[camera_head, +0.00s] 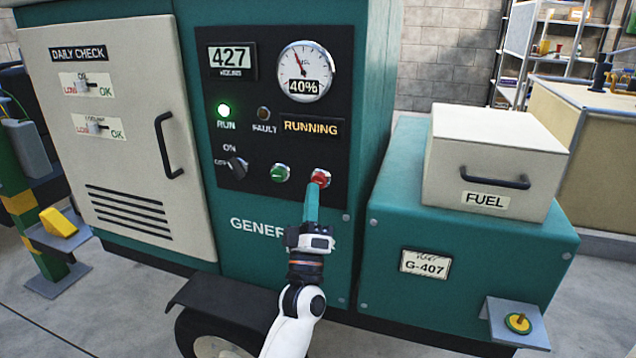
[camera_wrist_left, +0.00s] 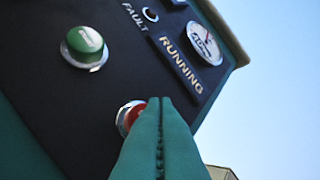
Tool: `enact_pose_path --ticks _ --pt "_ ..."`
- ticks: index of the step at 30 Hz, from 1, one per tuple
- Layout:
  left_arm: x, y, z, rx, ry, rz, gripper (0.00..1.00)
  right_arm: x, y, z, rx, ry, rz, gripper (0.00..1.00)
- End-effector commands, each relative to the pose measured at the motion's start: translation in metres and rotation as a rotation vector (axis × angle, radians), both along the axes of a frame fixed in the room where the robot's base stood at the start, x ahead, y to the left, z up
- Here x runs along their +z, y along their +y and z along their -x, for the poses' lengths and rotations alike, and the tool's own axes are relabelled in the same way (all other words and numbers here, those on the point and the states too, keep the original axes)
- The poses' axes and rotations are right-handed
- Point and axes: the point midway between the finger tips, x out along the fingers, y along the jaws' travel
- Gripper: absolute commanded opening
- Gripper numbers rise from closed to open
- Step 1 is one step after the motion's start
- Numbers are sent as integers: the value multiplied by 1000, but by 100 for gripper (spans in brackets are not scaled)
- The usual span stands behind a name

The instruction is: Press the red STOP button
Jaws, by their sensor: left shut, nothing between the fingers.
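The red STOP button (camera_head: 320,177) sits in a silver ring at the lower right of the black generator panel. My left gripper (camera_head: 313,188) is shut and empty, with its teal fingertips right at the lower edge of the button in the head view. In the left wrist view the closed fingers (camera_wrist_left: 165,104) cover much of the red button (camera_wrist_left: 131,115), so only its left part and ring show. I cannot tell whether the fingertips touch it. The green button (camera_head: 280,173) is left of it. The RUN lamp (camera_head: 223,110) glows green, and the sign (camera_head: 311,128) reads RUNNING. My right gripper is not in view.
A dark rotary ON switch (camera_head: 236,166) is on the panel's lower left. A gauge (camera_head: 304,71) reads 40%. A white FUEL box (camera_head: 497,160) stands on the teal housing to the right. A cabinet door (camera_head: 120,160) with a black handle is at left.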

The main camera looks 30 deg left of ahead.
Motion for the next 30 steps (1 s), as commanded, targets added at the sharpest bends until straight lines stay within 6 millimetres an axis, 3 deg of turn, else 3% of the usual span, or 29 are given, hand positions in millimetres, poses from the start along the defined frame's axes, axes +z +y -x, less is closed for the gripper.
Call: enact_pose_path --ticks 30 --pt "0 2 -8 0 0 0 0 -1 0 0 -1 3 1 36"
